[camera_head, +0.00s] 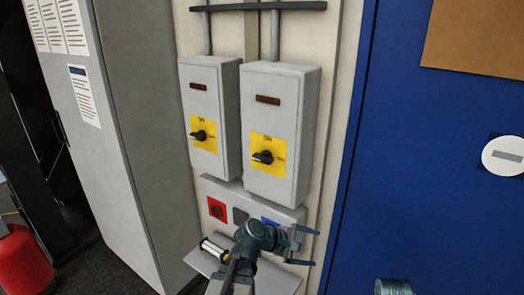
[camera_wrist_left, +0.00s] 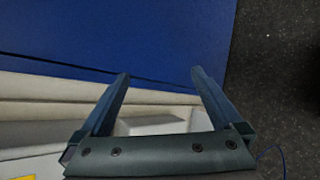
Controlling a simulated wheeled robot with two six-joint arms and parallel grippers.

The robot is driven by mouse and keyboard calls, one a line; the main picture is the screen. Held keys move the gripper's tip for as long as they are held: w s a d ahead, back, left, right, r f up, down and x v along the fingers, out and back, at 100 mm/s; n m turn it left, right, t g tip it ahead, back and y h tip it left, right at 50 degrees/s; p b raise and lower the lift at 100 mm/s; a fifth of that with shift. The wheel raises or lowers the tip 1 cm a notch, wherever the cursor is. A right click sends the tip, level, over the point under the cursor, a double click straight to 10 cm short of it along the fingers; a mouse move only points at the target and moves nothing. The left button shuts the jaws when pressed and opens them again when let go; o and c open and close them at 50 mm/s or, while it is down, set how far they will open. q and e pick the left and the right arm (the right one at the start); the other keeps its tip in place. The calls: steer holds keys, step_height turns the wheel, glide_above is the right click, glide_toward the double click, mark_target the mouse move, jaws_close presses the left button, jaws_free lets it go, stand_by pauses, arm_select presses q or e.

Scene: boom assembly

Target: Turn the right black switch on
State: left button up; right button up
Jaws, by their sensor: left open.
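The right black switch (camera_head: 263,157) is a rotary knob on a yellow plate (camera_head: 279,171) on the front of the right grey box (camera_head: 279,112). Its handle lies roughly sideways, with a label reading ON above it. A similar left black switch (camera_head: 199,135) sits on the left grey box (camera_head: 211,100). My left gripper (camera_head: 316,248) is open and empty, below and right of the right switch and apart from it, its fingers pointing right. In the left wrist view, the open fingers (camera_wrist_left: 160,73) have nothing between them; neither switch shows there. My right gripper is not in view.
A blue door (camera_head: 425,170) is on the right. A grey cabinet (camera_head: 165,120) and a red cylinder (camera_head: 22,265) are on the left.

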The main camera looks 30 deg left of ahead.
arm_select(q)
steer(key=w+a+r+n+t+y+p, duration=0.15)
steer(key=a+r+n+t, duration=0.35)
steer(key=a+r+n, duration=0.5)
steer(key=n+t+y+p, duration=0.3)
steer(key=n+t+y, duration=0.15)
steer(key=n, duration=0.35)
glide_toward(260, 160)
steer(key=w, duration=0.7)
steer(key=w+d, duration=0.1)
steer(key=w, duration=0.3)
steer(key=shift+w+r, duration=0.15)
steer(key=shift+r, duration=0.05)
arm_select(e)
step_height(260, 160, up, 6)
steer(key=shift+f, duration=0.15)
